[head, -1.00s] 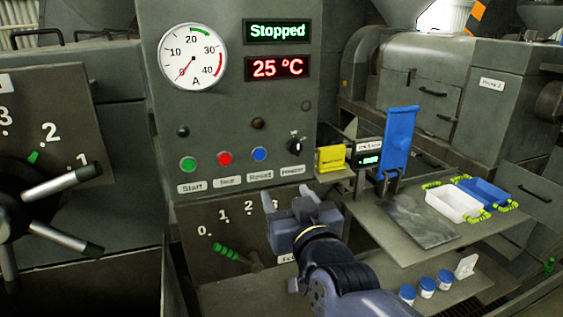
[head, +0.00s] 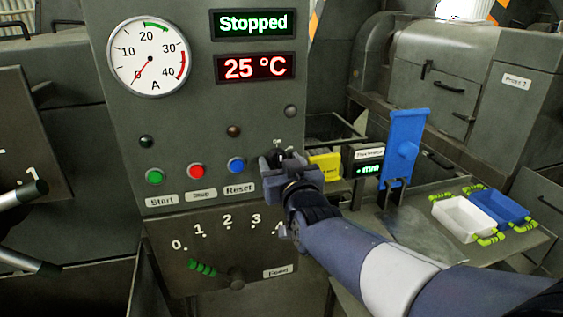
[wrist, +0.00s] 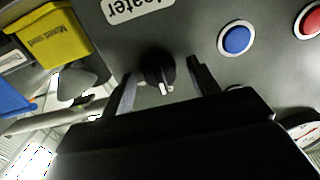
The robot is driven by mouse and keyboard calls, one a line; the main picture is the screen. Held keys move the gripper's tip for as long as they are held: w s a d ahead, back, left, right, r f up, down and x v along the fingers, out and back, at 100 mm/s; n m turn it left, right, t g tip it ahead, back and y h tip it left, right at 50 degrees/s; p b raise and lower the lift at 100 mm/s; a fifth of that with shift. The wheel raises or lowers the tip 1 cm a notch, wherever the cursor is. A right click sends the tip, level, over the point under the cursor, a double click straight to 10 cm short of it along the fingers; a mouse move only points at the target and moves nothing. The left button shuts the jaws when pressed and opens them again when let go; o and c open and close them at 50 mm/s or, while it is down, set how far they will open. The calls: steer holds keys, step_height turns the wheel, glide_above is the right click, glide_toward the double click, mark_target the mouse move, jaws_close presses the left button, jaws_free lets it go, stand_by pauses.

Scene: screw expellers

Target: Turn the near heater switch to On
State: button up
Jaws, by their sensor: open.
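The heater switch (wrist: 158,70) is a black rotary knob with a pale pointer on the grey control panel. In the wrist view it sits between my two open fingers, with the "Heater" label (wrist: 140,12) beside it, upside down. My gripper (wrist: 160,80) is open around the knob, and I cannot tell whether either finger touches it. In the head view my gripper (head: 278,163) is in front of the panel and hides most of the knob. Only a small part near its top mark shows.
The Reset button (head: 237,166) is close left of my gripper, with the red (head: 196,171) and green (head: 155,177) buttons beyond. The display (head: 254,67) reads 25 °C, and the one above reads Stopped.

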steer(key=c, duration=1)
steer(key=shift+f+m+b, duration=0.15)
steer(key=shift+m+b, duration=0.15)
steer(key=shift+b, duration=0.35)
steer(key=shift+m+b, duration=4.5)
steer(key=shift+m, duration=1.1)
